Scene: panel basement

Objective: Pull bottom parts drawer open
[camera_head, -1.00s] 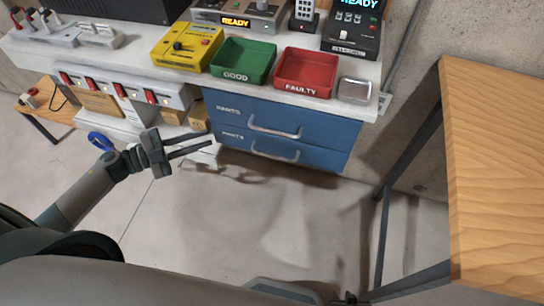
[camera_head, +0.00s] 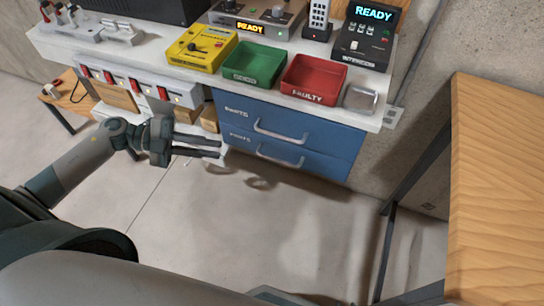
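The blue bottom parts drawer (camera_head: 325,166) sits under the blue top parts drawer (camera_head: 325,133), below the white bench. Both look shut. The bottom drawer has a curved silver handle (camera_head: 280,159). My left gripper (camera_head: 221,147) is to the left of that handle, near the drawer unit's left edge, with its fingers pointing right. Two dark fingers show with a gap between them, and nothing is seen in the gap. The gripper appears apart from the handle. My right gripper is not in view.
The white bench top (camera_head: 215,85) holds a green tray (camera_head: 253,84), a red tray (camera_head: 313,98), a yellow box (camera_head: 202,47) and an intercom (camera_head: 366,40). A wooden table (camera_head: 497,190) stands at the right. The floor before the drawers is clear.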

